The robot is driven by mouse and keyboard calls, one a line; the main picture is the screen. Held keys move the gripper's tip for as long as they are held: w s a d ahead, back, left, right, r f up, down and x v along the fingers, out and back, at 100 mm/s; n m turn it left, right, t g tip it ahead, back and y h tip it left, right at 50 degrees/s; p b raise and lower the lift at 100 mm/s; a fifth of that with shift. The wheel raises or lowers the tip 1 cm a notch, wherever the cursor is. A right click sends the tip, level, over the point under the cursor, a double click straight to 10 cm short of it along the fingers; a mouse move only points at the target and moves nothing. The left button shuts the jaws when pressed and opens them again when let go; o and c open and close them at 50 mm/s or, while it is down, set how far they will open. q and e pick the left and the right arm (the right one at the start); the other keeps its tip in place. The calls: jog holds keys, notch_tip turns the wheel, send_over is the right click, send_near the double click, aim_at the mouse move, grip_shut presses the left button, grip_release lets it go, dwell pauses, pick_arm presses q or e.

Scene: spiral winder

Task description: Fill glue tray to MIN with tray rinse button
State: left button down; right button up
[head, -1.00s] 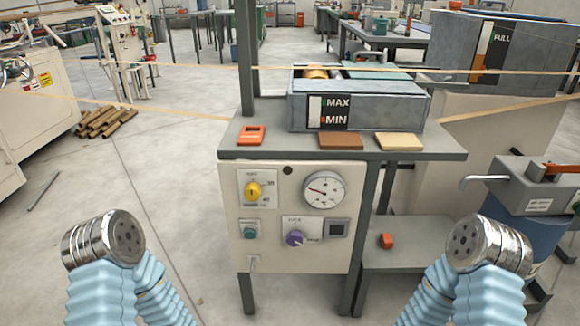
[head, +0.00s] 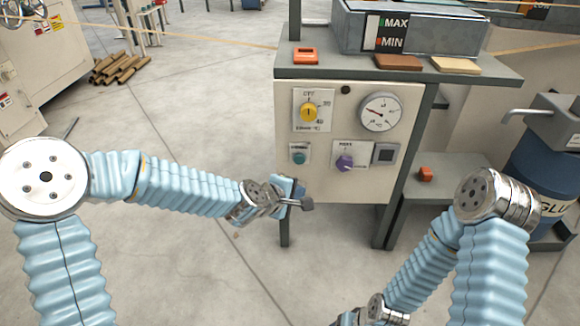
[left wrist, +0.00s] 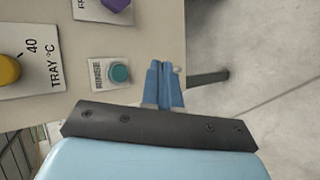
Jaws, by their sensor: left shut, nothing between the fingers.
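The teal rinse button (head: 299,157) is on the front of the cream control panel (head: 340,185), at its lower left. In the left wrist view the button (left wrist: 120,72) sits on a label reading RINSE. The grey glue tray (head: 455,42) stands on the bench top with a black MAX/MIN level plate (head: 391,36); a pale gauge strip is beside the marks. My left gripper (head: 305,203) is below the button in the head view. In the left wrist view its blue fingers (left wrist: 164,68) are shut, empty, right of the button and apart from it. My right gripper is out of view.
The panel also has a yellow knob (head: 308,112), a purple knob (head: 345,162), a gauge (head: 380,112) and a square switch (head: 385,153). The bench edge (head: 400,75) juts above. A blue glue drum (head: 545,175) stands right.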

aim_at(299, 160)
pick_arm(q)
jog(key=shift+w+r, duration=0.15)
jog(key=w+p, duration=0.3)
jog(key=w, duration=0.5)
jog(key=shift+w+p, duration=0.3)
dwell(2.1)
jog(key=shift+w, duration=0.4)
